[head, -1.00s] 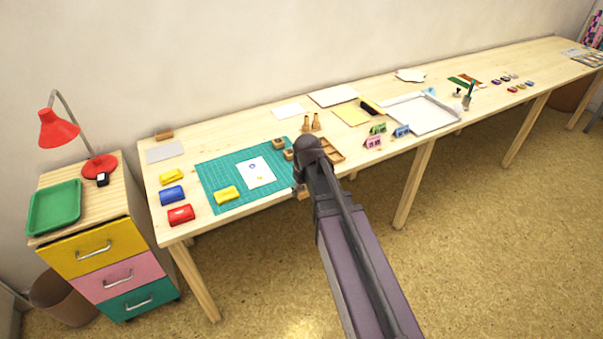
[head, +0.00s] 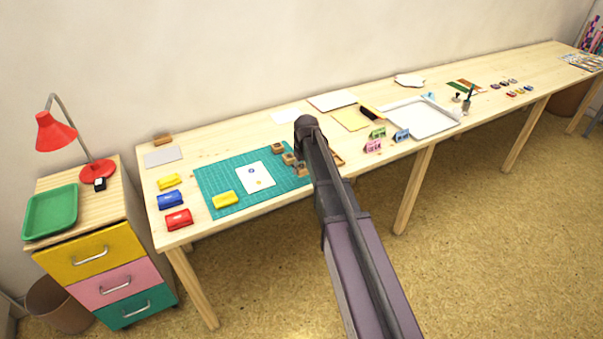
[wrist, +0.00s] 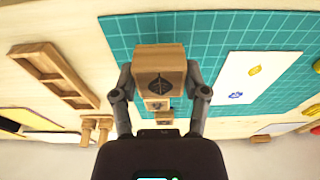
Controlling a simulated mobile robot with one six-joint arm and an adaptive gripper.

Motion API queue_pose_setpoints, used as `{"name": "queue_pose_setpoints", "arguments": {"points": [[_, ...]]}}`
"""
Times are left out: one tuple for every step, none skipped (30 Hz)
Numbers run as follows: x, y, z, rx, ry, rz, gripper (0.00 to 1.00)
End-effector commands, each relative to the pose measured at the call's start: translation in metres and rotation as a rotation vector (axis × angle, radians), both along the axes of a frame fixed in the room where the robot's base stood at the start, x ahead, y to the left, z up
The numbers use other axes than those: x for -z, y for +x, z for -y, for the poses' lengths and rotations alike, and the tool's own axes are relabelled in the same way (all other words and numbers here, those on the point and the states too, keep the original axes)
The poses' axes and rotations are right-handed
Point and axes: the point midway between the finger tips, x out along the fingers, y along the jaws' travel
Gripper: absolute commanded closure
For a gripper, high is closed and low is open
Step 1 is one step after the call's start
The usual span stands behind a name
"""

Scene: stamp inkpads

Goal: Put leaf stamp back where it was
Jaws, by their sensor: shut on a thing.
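My gripper (wrist: 160,74) is shut on the leaf stamp (wrist: 159,55), a wooden block with a dark leaf mark on the face toward the wrist camera. One finger presses each side. The wooden compartment tray (wrist: 50,76) lies to the left in the wrist view, apart from the held stamp. In the head view the tray (head: 338,159) is mostly hidden behind my arm. Two other wooden block stamps show just beyond the held one, one of them here (wrist: 156,104); in the head view they sit at the green mat's right side (head: 280,147).
Two wooden handled pieces (wrist: 96,130) stand beyond the tray. Pink, green and blue small items (head: 373,146) stand right of my arm.

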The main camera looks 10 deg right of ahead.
Motion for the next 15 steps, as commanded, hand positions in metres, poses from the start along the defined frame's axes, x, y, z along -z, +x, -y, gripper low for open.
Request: {"name": "queue_pose_setpoints", "arguments": {"points": [[0.0007,0.0055,0.0007,0.000,0.000,0.000,0.76],[0.0008,0.0068,0.0009,0.000,0.000,0.000,0.76],[0.0008,0.0077,0.0012,0.000,0.000,0.000,0.76],[0.0008,0.0081,0.0005,-0.001,0.000,0.000,0.76],[0.0008,0.0082,0.0003,-0.001,0.000,0.000,0.76],[0.0008,0.0081,0.0002,-0.001,0.000,0.000,0.76],[0.0007,0.0078,0.0002,-0.001,0.000,0.000,0.76],[0.0006,0.0076,0.0003,-0.001,0.000,0.000,0.76],[0.0006,0.0075,0.0002,-0.001,0.000,0.000,0.76],[0.0006,0.0075,0.0002,-0.001,0.000,0.000,0.76],[0.0006,0.0075,0.0002,-0.001,0.000,0.000,0.76],[0.0006,0.0075,0.0002,-0.001,0.000,0.000,0.76],[0.0006,0.0076,0.0003,-0.001,0.000,0.000,0.76],[0.0008,0.0081,0.0003,-0.001,0.000,0.000,0.76],[0.0008,0.0091,0.0005,-0.001,0.000,0.000,0.76]]}}
